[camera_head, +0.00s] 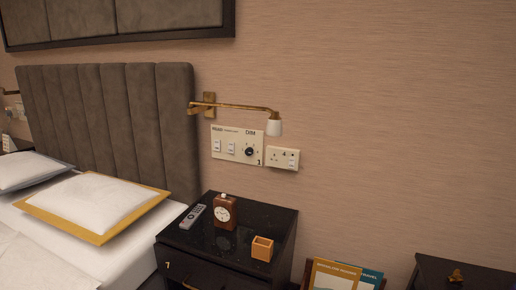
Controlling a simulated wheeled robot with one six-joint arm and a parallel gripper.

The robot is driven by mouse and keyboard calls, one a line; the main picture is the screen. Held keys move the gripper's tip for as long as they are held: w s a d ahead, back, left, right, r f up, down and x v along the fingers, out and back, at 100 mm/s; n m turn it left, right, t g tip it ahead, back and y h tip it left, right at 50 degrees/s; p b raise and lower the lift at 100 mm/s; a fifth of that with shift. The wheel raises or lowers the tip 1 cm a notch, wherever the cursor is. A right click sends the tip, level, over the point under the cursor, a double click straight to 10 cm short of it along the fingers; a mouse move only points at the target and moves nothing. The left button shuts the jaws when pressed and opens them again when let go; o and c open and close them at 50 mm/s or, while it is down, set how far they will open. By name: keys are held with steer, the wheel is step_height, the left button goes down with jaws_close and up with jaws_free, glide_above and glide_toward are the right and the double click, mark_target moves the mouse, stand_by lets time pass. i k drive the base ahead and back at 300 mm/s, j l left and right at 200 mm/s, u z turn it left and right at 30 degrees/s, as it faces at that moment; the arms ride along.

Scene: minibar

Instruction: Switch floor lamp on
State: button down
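No floor lamp is in view. A brass wall lamp (240,106) with a small white shade is fixed to the wall beside the headboard. Below it a cream switch panel (238,145) carries two rocker switches and a dark round dial marked DIM; its labels are too small to read fully. A white socket plate (283,158) with a switch sits just right of and below the panel. My gripper is not in view.
A black nightstand (270,225) under the panel holds a remote (193,216), a brown clock (225,212) and an orange box (262,248). A bed (60,245) stands left. Books (337,274) and a dark table (468,275) are at lower right.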

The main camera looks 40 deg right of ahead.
mark_target(231, 149)
steer(key=z, duration=0.95)
